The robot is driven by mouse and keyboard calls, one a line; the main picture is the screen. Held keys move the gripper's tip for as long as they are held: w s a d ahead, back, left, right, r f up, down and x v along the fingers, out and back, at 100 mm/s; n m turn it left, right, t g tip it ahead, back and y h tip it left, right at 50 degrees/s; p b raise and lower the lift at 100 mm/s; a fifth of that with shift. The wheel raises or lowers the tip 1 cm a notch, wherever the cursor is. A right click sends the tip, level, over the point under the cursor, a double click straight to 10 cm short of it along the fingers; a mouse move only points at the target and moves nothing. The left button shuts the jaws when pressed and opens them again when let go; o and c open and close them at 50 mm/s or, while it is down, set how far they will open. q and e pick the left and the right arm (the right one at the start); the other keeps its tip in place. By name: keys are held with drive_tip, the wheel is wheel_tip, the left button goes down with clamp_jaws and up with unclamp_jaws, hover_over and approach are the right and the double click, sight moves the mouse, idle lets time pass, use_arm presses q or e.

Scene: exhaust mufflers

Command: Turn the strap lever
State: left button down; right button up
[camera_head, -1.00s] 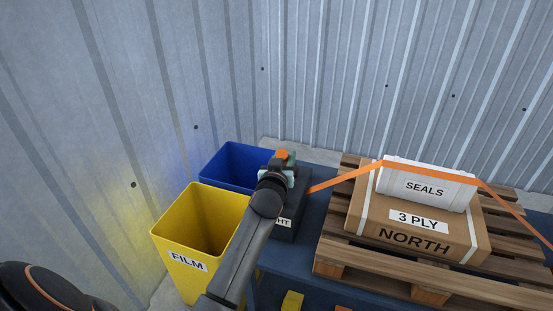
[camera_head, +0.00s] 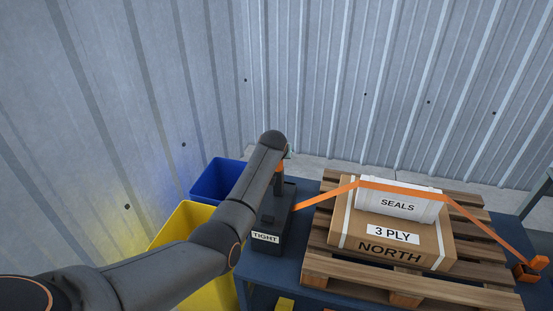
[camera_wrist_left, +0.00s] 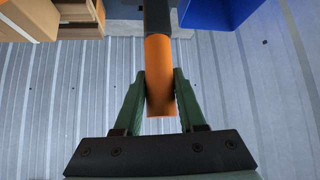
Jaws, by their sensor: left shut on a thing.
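The strap lever has an orange handle (camera_wrist_left: 160,98) on a dark shaft (camera_wrist_left: 157,20). In the left wrist view, the green fingers of my left gripper (camera_wrist_left: 160,76) are on either side of the handle, shut on it. In the head view, a short piece of the orange lever (camera_head: 280,172) shows above the dark ratchet box (camera_head: 272,215), whose front label (camera_head: 265,238) reads TIGHT. My left arm hides most of the gripper there. The orange strap (camera_head: 325,195) runs from the box over the cartons. My right gripper is not in view.
A white SEALS box (camera_head: 398,207) sits on a brown carton (camera_head: 345,225) on a wooden pallet (camera_head: 350,265). A blue bin (camera_head: 215,182) and a yellow bin (camera_head: 180,220) stand left of the box. Corrugated metal walls (camera_head: 330,80) close off the back and left.

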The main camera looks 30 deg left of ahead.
use_arm(q)
drive_tip(key=shift+w+a+r+g, duration=0.1)
drive_tip(key=shift+w+a+g, duration=0.05)
drive_tip(key=shift+w+g, duration=0.3)
drive_tip(key=shift+w, duration=0.1)
drive_tip(key=c, duration=0.9)
unclamp_jaws()
drive_tip(key=shift+c, duration=0.2)
drive_tip(key=o, duration=0.4)
drive_tip(key=shift+o, duration=0.2)
drive_tip(key=shift+s+d+r, duration=0.2)
drive_tip(key=shift+s+r, duration=0.1)
drive_tip(key=shift+r, duration=0.05)
drive_tip(key=p+v, duration=0.1)
drive_tip(key=v, duration=1)
drive_tip(key=shift+s+p, duration=0.2)
drive_tip(key=shift+p, duration=0.15)
drive_tip(key=shift+a+r, duration=0.1)
